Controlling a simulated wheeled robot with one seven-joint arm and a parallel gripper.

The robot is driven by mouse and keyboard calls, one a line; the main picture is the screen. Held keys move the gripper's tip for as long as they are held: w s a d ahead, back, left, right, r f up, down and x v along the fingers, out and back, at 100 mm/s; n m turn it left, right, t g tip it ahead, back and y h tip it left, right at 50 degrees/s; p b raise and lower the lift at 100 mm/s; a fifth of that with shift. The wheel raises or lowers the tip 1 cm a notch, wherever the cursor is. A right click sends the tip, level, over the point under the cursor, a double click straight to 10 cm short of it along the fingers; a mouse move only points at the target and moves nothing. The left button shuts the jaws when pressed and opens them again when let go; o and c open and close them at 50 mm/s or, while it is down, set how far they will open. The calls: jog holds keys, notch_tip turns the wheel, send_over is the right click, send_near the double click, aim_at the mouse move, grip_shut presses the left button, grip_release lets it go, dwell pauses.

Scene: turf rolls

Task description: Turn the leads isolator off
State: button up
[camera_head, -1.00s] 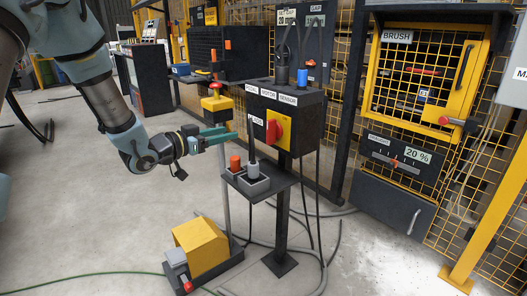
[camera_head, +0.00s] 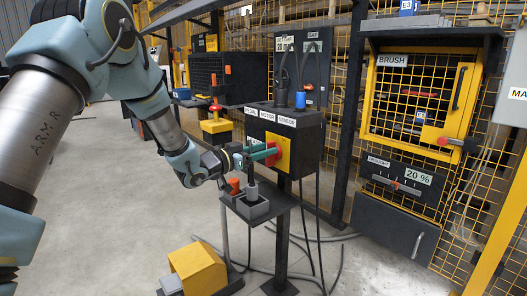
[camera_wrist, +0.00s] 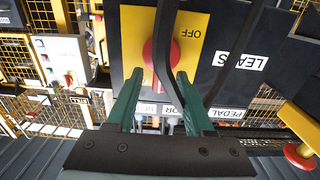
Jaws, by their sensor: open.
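The leads isolator is a red knob (camera_wrist: 160,66) on a yellow plate (camera_wrist: 196,40) marked OFF, with a LEADS label beside it in the wrist view. In the head view the yellow plate (camera_head: 283,160) is on the black post box, and my gripper mostly hides the knob. My gripper (camera_head: 273,153) is level with the knob, its green fingers pointing at it. In the wrist view my gripper (camera_wrist: 160,80) is open, with the knob between and just beyond the fingertips. Whether the fingers touch it cannot be told.
The black box (camera_head: 308,140) carries labelled sockets with dark and blue plugs and hanging cables. A small shelf (camera_head: 283,204) with grey holders and an orange-topped plug lies just below my gripper. A yellow pedal unit (camera_head: 198,268) stands on the floor. The BRUSH cage (camera_head: 415,105) is at right.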

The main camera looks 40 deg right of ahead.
grip_shut()
dwell(0.5)
